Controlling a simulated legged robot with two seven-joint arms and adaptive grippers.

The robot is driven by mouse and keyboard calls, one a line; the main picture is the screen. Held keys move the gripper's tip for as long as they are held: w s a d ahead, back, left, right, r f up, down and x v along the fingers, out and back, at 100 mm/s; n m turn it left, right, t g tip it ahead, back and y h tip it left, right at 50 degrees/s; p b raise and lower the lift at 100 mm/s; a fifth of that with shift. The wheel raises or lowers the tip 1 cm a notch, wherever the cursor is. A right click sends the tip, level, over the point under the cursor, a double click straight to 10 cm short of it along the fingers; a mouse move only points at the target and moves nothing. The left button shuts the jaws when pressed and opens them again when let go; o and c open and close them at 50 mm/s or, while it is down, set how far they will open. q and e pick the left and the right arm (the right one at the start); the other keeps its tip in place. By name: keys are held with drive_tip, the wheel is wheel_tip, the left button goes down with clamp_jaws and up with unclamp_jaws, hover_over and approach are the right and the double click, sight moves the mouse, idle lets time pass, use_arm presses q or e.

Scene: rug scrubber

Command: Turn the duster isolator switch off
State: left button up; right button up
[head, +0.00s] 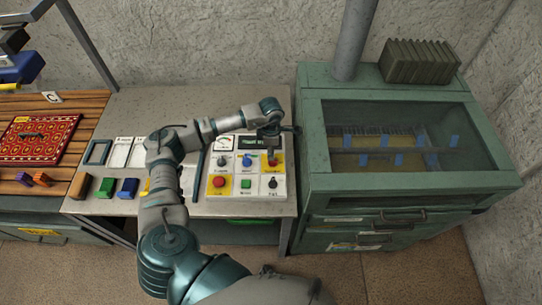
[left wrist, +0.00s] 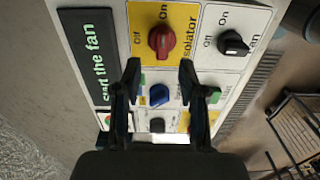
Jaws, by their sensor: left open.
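The isolator switch is a red knob (head: 272,161) on a yellow plate at the panel's right side. In the left wrist view the red knob (left wrist: 162,41) has "Off" to its left and "On" above it, with "isolator" beside it. I cannot tell surely which mark it points at. My left gripper (head: 271,143) is over the panel's upper right. In the left wrist view its two fingers (left wrist: 160,68) are apart and empty, with the red knob just beyond their tips, between their lines. My right gripper is not in view.
The control panel (head: 232,196) also has a black fan knob (left wrist: 234,43), a blue knob (left wrist: 159,95) and a display (left wrist: 92,55) reading "start the fan". A green cabinet (head: 312,150) stands close on the right. Coloured blocks and a red rug (head: 38,138) lie left.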

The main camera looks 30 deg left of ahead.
use_arm(q)
wheel_tip(320, 180, down, 4)
drive_tip(key=shift+s+r, duration=0.1)
drive_tip(key=shift+s, duration=0.05)
drive_tip(key=shift+f, duration=0.5)
clamp_jaws()
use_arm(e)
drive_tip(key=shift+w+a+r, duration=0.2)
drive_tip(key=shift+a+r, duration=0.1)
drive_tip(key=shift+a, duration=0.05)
